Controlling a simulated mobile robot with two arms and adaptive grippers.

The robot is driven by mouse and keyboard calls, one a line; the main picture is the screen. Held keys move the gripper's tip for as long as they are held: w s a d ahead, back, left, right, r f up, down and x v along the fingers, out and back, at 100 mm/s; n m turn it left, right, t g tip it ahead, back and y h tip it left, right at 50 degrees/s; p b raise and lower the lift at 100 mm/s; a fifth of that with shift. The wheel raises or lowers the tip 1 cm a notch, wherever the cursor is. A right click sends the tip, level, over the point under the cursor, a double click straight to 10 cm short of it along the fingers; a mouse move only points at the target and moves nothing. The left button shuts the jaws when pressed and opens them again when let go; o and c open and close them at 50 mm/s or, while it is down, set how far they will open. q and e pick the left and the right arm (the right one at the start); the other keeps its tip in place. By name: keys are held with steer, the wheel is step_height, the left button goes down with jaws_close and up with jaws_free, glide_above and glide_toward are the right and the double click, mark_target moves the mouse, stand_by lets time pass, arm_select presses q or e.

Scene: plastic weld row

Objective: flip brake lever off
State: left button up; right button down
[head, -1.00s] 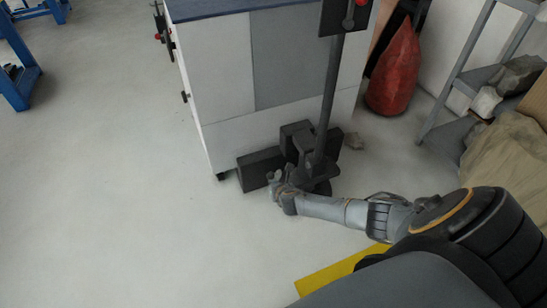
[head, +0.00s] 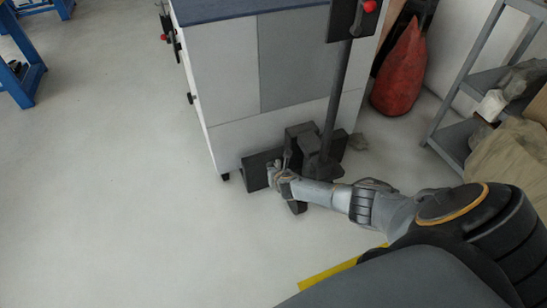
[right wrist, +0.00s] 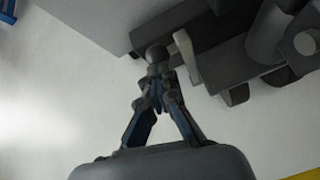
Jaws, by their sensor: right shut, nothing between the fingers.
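A dark wheeled base (head: 318,165) with a tall post stands on the floor against the white cabinet. A thin pale bar (right wrist: 186,58), which looks like the brake lever, sticks out from it in the right wrist view. My right gripper (head: 273,172) is low at the left side of the base. In the right wrist view my right gripper (right wrist: 157,72) is shut and empty, just left of the pale bar. A dark round knob (right wrist: 157,53) shows at its fingertips; I cannot tell what it belongs to or whether the fingers touch the bar. My left gripper is out of view.
The white cabinet (head: 225,80) stands close behind the base. A red sack (head: 400,72) and a grey shelf rack (head: 452,140) are at the right. Yellow floor marking (head: 330,273) lies near my body.

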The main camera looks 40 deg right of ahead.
steer(key=shift+w+r, duration=0.15)
steer(key=shift+w, duration=0.25)
steer(key=shift+s, duration=0.1)
steer(key=v, duration=1.2)
stand_by(0.6)
